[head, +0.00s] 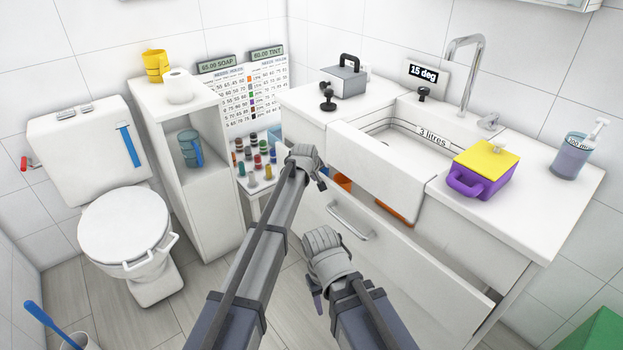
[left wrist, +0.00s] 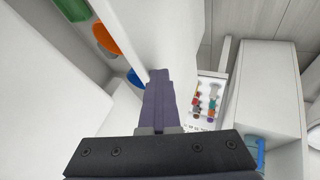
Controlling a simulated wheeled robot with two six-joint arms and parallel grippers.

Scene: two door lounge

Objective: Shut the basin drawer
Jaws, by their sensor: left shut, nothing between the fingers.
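The basin drawer (head: 420,262) is pulled out below the basin counter, its white front with a metal handle (head: 349,222) standing away from the cabinet. Orange items (head: 394,212) show inside it. My left gripper (head: 321,182) is at the drawer front's left end, its jaws shut and empty. In the left wrist view its fingers (left wrist: 158,80) point at the white drawer panel (left wrist: 165,30); I cannot tell whether they touch. Orange, green and blue items (left wrist: 105,40) lie beside that panel. My right gripper (head: 318,302) hangs before the drawer front, mostly hidden by its wrist; its jaws are unclear.
A low rack of coloured bottles (head: 258,158) stands just left of the drawer, close to my left gripper. A toilet (head: 125,228) and shelf (head: 205,220) are at left.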

